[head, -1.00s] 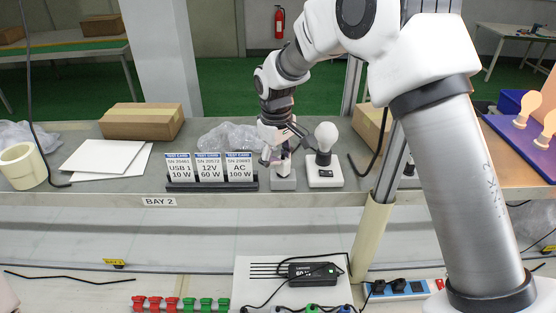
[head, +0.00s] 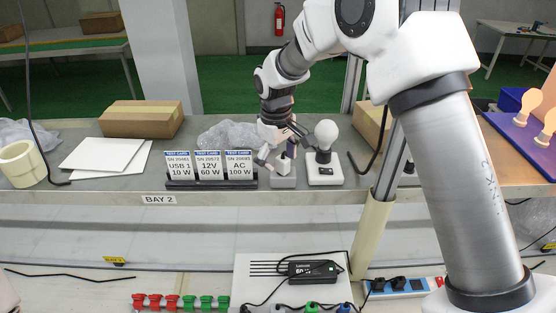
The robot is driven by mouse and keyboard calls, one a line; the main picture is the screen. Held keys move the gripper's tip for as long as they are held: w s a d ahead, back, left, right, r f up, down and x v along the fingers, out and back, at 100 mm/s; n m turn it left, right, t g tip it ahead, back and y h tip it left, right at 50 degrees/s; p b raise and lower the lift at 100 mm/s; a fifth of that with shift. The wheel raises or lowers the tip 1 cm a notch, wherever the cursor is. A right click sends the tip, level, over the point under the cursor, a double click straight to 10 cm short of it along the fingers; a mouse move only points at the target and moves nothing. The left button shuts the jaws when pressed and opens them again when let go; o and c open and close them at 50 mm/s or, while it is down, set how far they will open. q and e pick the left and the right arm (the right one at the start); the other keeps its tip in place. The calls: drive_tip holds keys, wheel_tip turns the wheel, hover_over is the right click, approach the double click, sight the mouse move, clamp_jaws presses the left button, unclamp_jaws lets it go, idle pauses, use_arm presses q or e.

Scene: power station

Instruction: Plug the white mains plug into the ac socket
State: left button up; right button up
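My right gripper (head: 284,154) points down over a small grey block (head: 283,182) on the shelf. Its fingers look spread, one on each side of a small pale piece (head: 284,164) that stands on the block and looks like the white mains plug. The fingers partly hide it, and I cannot tell how deep it sits. A lamp with a white bulb (head: 326,136) on a white base (head: 325,176) stands just right of the block. No socket marked AC can be made out. My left gripper is out of view.
A card rack (head: 211,183) with USB 1, 12V and AC cards stands left of the block. A cardboard box (head: 141,121) and white sheets (head: 105,157) lie further left. Below are a black power brick (head: 313,272), cables and a power strip (head: 400,286).

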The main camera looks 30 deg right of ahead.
wheel_tip(320, 180, up, 12)
drive_tip(key=shift+a, duration=0.25)
drive_tip(key=shift+f, duration=0.1)
